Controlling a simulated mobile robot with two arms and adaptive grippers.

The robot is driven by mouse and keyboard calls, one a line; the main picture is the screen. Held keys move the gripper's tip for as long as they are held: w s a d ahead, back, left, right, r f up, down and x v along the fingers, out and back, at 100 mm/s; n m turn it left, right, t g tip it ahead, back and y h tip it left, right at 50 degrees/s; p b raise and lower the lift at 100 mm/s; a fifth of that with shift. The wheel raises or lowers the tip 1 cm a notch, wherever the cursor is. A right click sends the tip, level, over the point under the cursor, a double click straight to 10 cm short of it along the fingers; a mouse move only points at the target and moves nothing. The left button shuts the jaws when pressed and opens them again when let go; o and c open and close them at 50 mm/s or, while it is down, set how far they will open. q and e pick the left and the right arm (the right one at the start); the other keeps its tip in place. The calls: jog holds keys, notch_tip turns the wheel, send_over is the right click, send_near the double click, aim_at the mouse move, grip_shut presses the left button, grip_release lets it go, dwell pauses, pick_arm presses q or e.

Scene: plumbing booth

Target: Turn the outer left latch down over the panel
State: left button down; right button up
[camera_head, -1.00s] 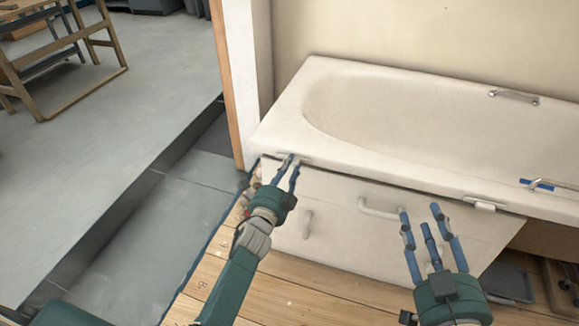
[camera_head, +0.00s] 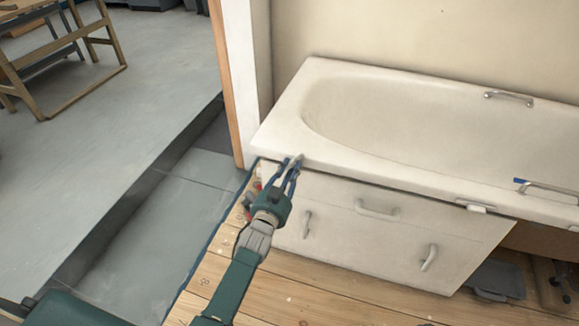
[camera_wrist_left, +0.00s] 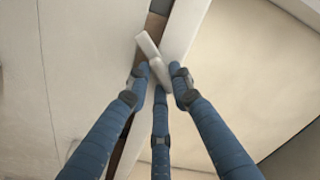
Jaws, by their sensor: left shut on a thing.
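My left gripper (camera_head: 294,164) is at the left end of the bath's front rim, with its blue fingers closed around the outer left latch (camera_head: 300,158). In the left wrist view the latch (camera_wrist_left: 148,46) is a small pale bar, slanted at the dark gap under the rim. The fingertips (camera_wrist_left: 160,75) surround its lower end, and part of it is hidden between them. The white panel (camera_head: 340,222) stands upright below the rim. I cannot tell whether the latch overlaps it. My right gripper is out of view.
The white bathtub (camera_head: 282,115) fills the right side. A second latch (camera_head: 476,208) sits under the rim farther right. The panel has several grey handles, one at the top (camera_head: 378,210). A dark tray (camera_head: 497,278) lies right of the panel. The wooden floor (camera_head: 330,285) in front is clear.

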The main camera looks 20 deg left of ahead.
pick_arm(q)
jog(key=shift+n+p, duration=1.1)
jog(key=shift+n, duration=2.1)
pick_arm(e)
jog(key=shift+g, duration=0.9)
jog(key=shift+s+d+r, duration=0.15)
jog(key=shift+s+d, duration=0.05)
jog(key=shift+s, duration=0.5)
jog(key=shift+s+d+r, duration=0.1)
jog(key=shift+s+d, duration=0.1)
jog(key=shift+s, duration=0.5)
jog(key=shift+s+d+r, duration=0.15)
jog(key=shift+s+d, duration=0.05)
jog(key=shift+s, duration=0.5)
pick_arm(q)
jog(key=c, duration=1.5)
grip_release()
jog(key=shift+r, duration=0.1)
jog(key=shift+c, duration=0.2)
jog(key=s, duration=1.2)
jog(key=shift+a, duration=0.2)
